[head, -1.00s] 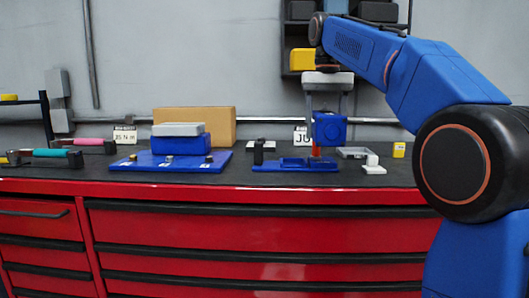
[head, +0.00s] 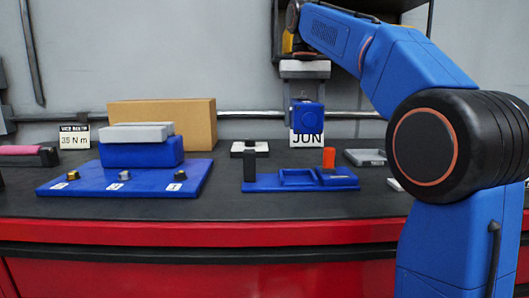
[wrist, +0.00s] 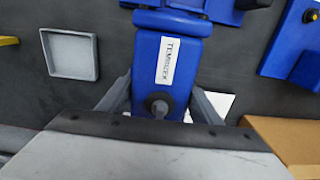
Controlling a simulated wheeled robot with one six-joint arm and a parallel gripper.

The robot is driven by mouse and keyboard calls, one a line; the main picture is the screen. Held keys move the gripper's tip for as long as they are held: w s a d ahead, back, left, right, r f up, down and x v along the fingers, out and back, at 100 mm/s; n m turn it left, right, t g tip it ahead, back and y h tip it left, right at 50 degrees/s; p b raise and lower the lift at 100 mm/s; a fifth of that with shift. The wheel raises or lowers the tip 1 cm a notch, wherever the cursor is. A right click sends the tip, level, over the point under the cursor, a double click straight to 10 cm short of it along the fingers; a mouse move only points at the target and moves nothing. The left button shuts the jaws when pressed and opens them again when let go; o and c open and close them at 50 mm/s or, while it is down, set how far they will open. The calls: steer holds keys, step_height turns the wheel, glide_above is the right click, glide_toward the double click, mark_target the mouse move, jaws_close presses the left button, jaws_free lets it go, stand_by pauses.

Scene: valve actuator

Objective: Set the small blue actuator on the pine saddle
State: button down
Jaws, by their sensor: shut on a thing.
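My gripper (head: 306,95) is shut on the small blue actuator (head: 307,117) and holds it in the air at the back of the bench. In the wrist view the actuator (wrist: 172,75) lies between the two grey fingers of my gripper (wrist: 160,98). It has a white lettered label and a dark round stub near the gripper. Below and in front of it in the head view, a blue fixture plate (head: 268,186) bears an open recessed frame, a black post and an orange cylinder. I cannot pick out a pine saddle in either view.
A blue board (head: 90,188) with several small fittings stands left, with a larger grey-topped blue block (head: 140,153) and a tan box (head: 190,118) behind. A grey tray (head: 365,157) lies right of the fixture. A "JUN" card (head: 307,140) stands behind. Bare bench lies in front.

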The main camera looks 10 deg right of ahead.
mark_target(301, 162)
steer(key=shift+f, duration=4.85)
steer(key=shift+f, duration=0.1)
steer(key=c, duration=0.6)
jaws_free()
